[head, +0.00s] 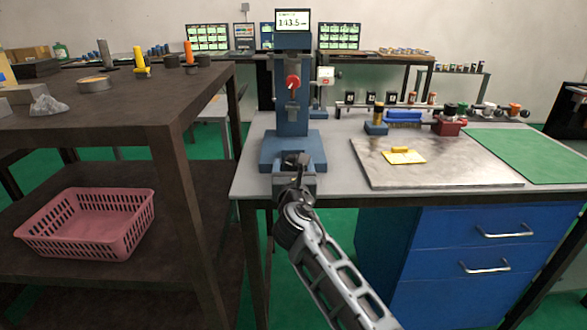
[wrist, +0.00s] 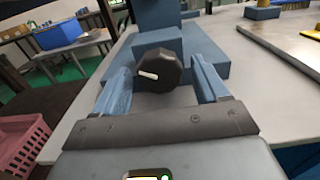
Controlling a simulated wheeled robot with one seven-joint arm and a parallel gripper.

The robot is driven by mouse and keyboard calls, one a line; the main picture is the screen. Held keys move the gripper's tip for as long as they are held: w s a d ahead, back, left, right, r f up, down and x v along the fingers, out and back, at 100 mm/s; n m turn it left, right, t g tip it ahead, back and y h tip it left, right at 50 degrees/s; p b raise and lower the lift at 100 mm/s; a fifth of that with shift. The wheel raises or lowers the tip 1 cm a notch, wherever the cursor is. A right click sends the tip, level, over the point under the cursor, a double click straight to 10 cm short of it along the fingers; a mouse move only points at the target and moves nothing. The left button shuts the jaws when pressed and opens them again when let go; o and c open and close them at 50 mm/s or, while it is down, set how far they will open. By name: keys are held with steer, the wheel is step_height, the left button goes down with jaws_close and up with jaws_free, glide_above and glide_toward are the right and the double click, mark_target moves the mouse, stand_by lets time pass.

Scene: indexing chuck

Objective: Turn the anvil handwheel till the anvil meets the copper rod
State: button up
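The blue machine (head: 291,118) stands at the left end of the workbench, with a red knob on its column. The anvil handwheel is a black faceted knob with a white mark (wrist: 158,71) on the machine's low front block. My gripper (head: 297,160) is at the front of the machine's base and hides most of the handwheel in the head view. In the wrist view my gripper (wrist: 162,84) is open, one finger on each side of the handwheel, with visible gaps. I cannot make out the copper rod or the anvil's contact with it.
A display (head: 293,20) above the machine seems to read 143.5. A metal plate (head: 440,172) with a yellow piece lies on the workbench to the right. A dark shelf (head: 120,105) stands left, with a pink basket (head: 88,222) below.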

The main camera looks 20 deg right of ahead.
steer(key=c, duration=1)
steer(key=shift+o, duration=0.2)
steer(key=shift+m, duration=0.4)
